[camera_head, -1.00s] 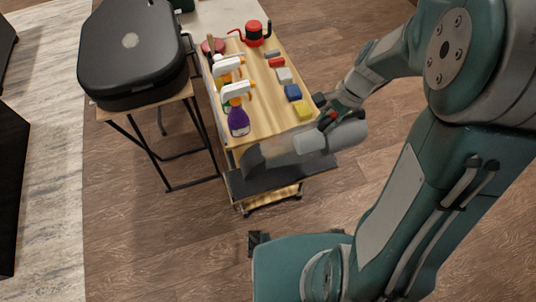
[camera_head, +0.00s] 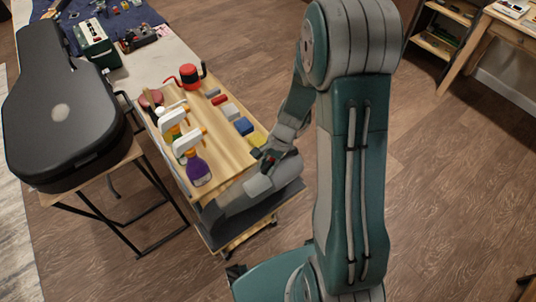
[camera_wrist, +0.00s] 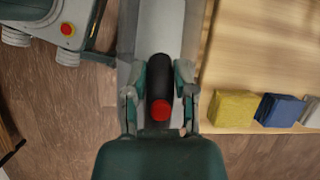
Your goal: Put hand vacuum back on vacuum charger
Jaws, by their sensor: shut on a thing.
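My gripper (camera_head: 268,160) is shut on the hand vacuum (camera_head: 258,187), a grey, rounded body with a see-through front. The vacuum is held level or nearly so at the cart's near end, its front pointing lower left. In the wrist view my gripper's fingers (camera_wrist: 158,80) close on both sides of its black handle (camera_wrist: 160,78) with a red button, and the grey body (camera_wrist: 160,30) extends up beyond them. I cannot make out the vacuum charger in either view.
The wooden cart (camera_head: 222,150) carries spray bottles (camera_head: 195,165), a red canister (camera_head: 190,76) and coloured blocks (camera_head: 243,126); a yellow block (camera_wrist: 232,107) shows near my gripper. A black guitar case (camera_head: 60,110) lies on a stand at left.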

